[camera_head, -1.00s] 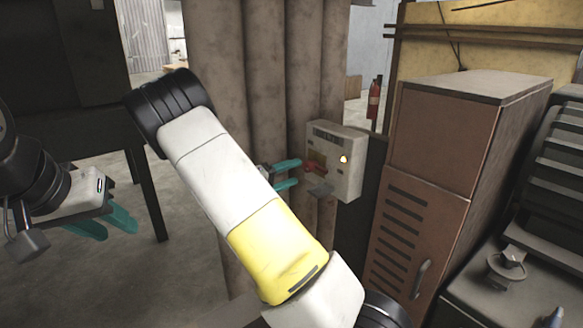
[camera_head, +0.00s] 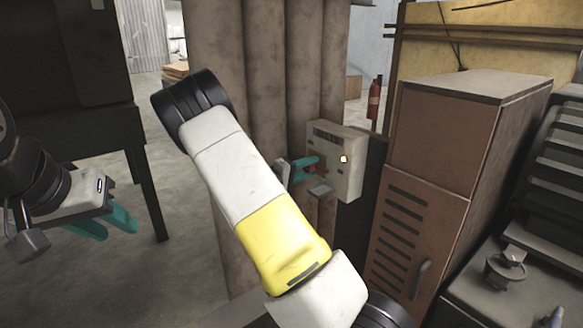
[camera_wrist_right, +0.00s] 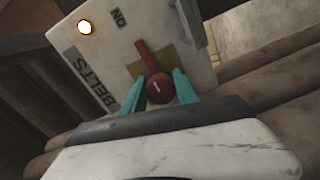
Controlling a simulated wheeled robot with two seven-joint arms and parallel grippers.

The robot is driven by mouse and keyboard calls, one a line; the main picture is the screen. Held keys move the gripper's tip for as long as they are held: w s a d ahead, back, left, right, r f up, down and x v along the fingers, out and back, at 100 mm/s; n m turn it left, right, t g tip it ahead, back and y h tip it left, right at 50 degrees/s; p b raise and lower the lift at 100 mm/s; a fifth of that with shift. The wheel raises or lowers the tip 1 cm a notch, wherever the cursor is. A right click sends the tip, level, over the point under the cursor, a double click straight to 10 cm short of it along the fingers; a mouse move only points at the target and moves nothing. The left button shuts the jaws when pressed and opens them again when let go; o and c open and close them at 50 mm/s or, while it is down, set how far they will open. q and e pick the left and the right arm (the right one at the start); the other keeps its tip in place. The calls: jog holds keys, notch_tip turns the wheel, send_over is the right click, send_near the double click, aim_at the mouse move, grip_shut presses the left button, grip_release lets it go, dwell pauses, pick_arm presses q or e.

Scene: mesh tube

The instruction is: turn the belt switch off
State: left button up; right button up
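The belt switch is a red rotary knob with a lever on a pale control box (camera_head: 348,181). In the right wrist view the knob (camera_wrist_right: 160,88) sits on a tan plate, its lever (camera_wrist_right: 144,57) reaching up toward the "ON" label (camera_wrist_right: 118,18). The box is marked "BELTS" and its lamp (camera_wrist_right: 86,27) is lit. My right gripper (camera_wrist_right: 157,78) is open, with one teal finger on each side of the knob and small gaps seeming to remain. In the head view it is at the box's left side (camera_head: 309,164). My left gripper (camera_head: 121,228) is open and empty at far left.
The box is beside large brown vertical pipes (camera_head: 275,90). A brown cabinet (camera_head: 423,180) stands to its right, with dark machinery (camera_head: 540,215) beyond. A dark table-like frame (camera_head: 140,180) is at left. Open concrete floor (camera_head: 185,230) lies between.

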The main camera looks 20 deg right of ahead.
grip_shut()
jog(key=n, duration=0.4)
jog(key=shift+n, duration=0.3)
jog(key=n, duration=0.3)
jog(key=shift+r+n, duration=0.1)
jog(key=shift+n, duration=0.2)
jog(key=n, duration=0.5)
jog(key=shift+r, duration=0.1)
jog(key=shift+w+a+n, duration=0.1)
jog(key=shift+w+n, duration=0.05)
jog(key=shift+n, duration=2.25)
